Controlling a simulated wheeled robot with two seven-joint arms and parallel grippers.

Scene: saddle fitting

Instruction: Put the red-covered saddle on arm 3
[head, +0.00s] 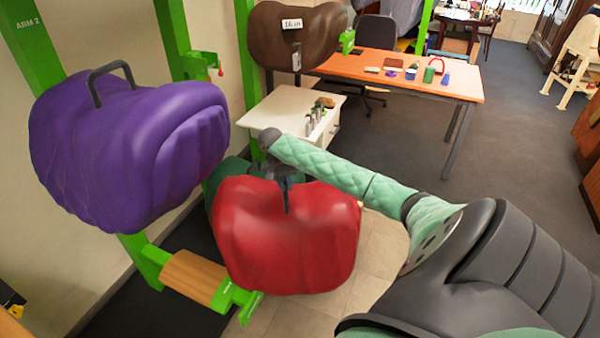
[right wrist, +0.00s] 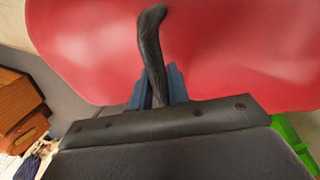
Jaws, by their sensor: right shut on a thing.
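The red-covered saddle (head: 290,245) hangs in the air in the lower middle of the head view. It fills the top of the right wrist view (right wrist: 225,50). My right gripper (head: 286,178) is shut on its dark handle, which stands up between the blue fingers (right wrist: 157,87) in the right wrist view. A low green arm with a bare wooden bar (head: 192,276) sticks out from a green post, left of the red saddle. Its green end (head: 238,298) overlaps the saddle's lower left edge in the picture; I cannot tell whether they touch. Its label is too small to read.
A purple saddle (head: 130,150) with a handle sits above the wooden bar, by the post marked ARM 2 (head: 32,25). A brown saddle (head: 290,55) with a tag is behind. A white cabinet (head: 280,112) and an orange table (head: 440,82) stand farther back. Floor is open at right.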

